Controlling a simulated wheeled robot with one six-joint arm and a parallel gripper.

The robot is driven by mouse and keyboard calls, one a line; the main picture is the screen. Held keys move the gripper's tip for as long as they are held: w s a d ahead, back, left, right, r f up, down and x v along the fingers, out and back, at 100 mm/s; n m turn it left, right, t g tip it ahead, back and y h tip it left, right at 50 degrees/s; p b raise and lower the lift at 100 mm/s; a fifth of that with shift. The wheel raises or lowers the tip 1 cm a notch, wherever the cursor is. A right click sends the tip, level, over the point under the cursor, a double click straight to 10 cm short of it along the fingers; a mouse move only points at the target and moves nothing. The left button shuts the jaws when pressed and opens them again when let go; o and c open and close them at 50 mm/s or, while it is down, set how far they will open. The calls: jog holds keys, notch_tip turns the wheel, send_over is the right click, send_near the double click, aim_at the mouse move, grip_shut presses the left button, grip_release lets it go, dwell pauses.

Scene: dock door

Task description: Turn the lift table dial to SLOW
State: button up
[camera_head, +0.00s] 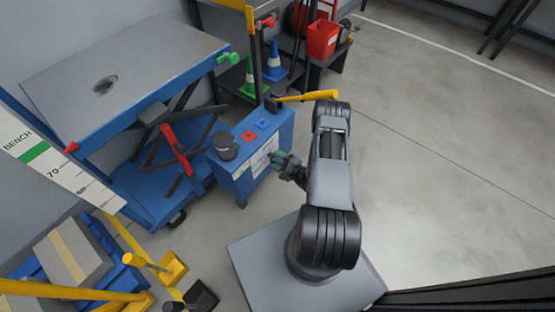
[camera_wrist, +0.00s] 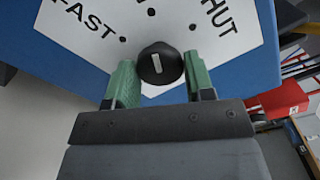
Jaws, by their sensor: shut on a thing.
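The dial (camera_wrist: 160,64) is a round black knob with a short white mark, on a white panel (camera_wrist: 100,22) of a blue box. The panel reads "FAST" at left and "HUT" at right, its first letter cut off; dots surround the knob. No SLOW label is readable. The mark lies nearly upright in the wrist view, toward neither readable word clearly. My gripper (camera_wrist: 160,80) has its green fingers on either side of the knob, shut on it. In the head view my gripper (camera_head: 283,163) is at the front of the blue control box (camera_head: 240,180), hiding the dial.
The blue lift table (camera_head: 130,75) stands behind the box at left. Red and blue buttons (camera_head: 262,124) and a black cylinder (camera_head: 225,146) are on the box top. A yellow handle (camera_head: 308,96) lies close to my arm. Open floor (camera_head: 440,150) is at right.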

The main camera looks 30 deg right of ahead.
jog(key=o, duration=0.9)
jog(key=p+v, duration=0.2)
jog(key=v, duration=1.1)
jog(key=shift+s+d, duration=0.15)
jog(key=shift+s, duration=0.2)
